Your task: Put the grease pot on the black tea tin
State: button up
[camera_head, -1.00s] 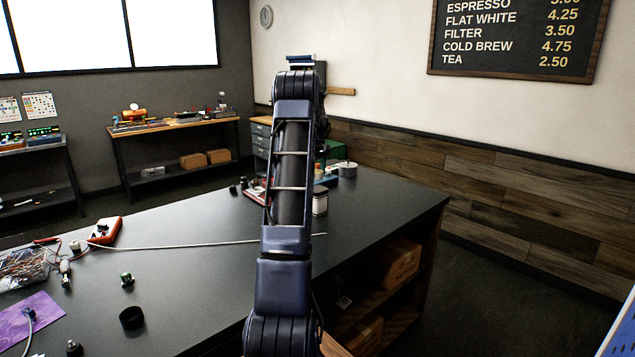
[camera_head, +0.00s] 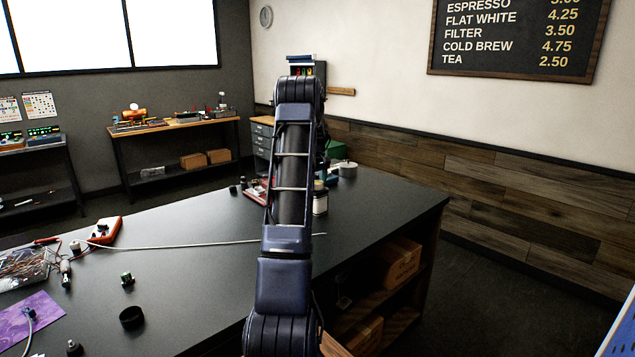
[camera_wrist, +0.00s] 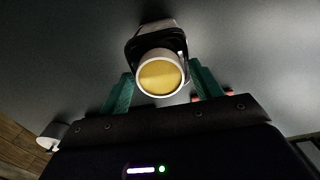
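The grease pot (camera_wrist: 160,77) shows in the wrist view as a round, white-rimmed pot with yellow contents. It sits between the two teal fingers of my gripper (camera_wrist: 161,72), which flank it closely and appear shut on it. Right beneath it is a larger square shape with a black top and a pale side, apparently the black tea tin (camera_wrist: 131,45). Whether the pot touches its top is hard to tell. In the head view, a pale jar-like tin with a dark top (camera_head: 320,204) stands beside my arm. My arm hides the gripper there.
The dark workbench (camera_head: 220,220) has clear room left of my arm. A metal pot (camera_head: 347,169) stands behind the tin.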

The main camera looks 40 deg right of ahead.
aim_at(318, 183)
jog(key=shift+o, duration=0.2)
jog(key=shift+r, duration=0.1)
notch_tip(318, 183, up, 12)
jog(key=a+r+t, duration=0.1)
jog(key=a+r, duration=0.3)
jog(key=a, duration=0.6)
jog(key=a+r, duration=0.5)
jog(key=a, duration=0.5)
jog(key=s+a+r+t, duration=0.1)
jog(key=s+a, duration=0.3)
jog(key=a, duration=0.4)
jog(key=s+a+r, duration=0.2)
jog(key=s+a, duration=0.1)
jog(key=a, duration=0.6)
jog(key=s+a+f+t, duration=0.1)
jog(key=s+a+f, duration=0.3)
jog(key=s+a, duration=0.6)
jog(key=s+a+f+t, duration=0.1)
jog(key=s+a+f, duration=0.4)
jog(key=s+a, duration=0.6)
jog(key=s, duration=0.3)
jog(key=shift+t, duration=0.3)
